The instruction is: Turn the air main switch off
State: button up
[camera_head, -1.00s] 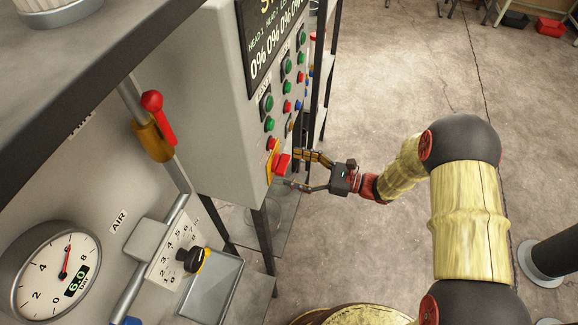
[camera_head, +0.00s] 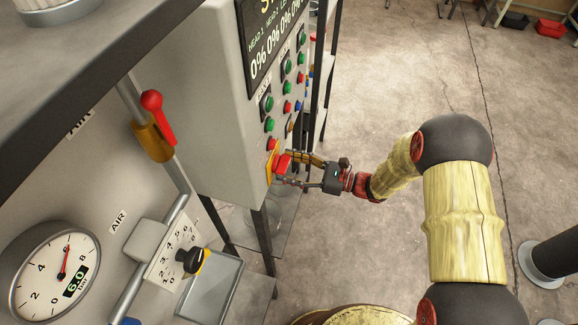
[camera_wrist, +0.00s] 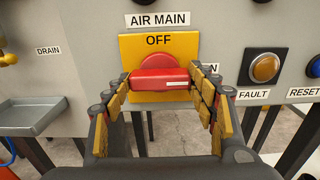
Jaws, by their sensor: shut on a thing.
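The air main switch is a red rotary handle (camera_wrist: 158,79) on a yellow plate (camera_wrist: 158,41) marked OFF, under an AIR MAIN label (camera_wrist: 158,20). In the wrist view the handle's bar lies about level, with its white mark toward the right end, near a partly hidden label ending in N. My gripper (camera_wrist: 160,82) is shut on the handle, one finger at each end of the bar. In the head view the red handle (camera_head: 281,164) stands out from the lower front of the grey control cabinet, with my gripper (camera_head: 290,169) around it.
An amber FAULT button (camera_wrist: 264,68) and a blue RESET button (camera_wrist: 314,67) are to the right of the switch. A grey tray (camera_wrist: 33,115) is at the left. Green and red buttons (camera_head: 269,124) sit above the switch. The floor (camera_head: 370,70) to the right is open.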

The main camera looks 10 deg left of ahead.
jog(key=c, duration=0.4)
jog(key=n+b, duration=1.7)
jog(key=shift+f+n, duration=0.15)
jog(key=shift+n, duration=0.15)
dwell(0.7)
jog(key=o, duration=1.1)
jog(key=shift+o, duration=0.3)
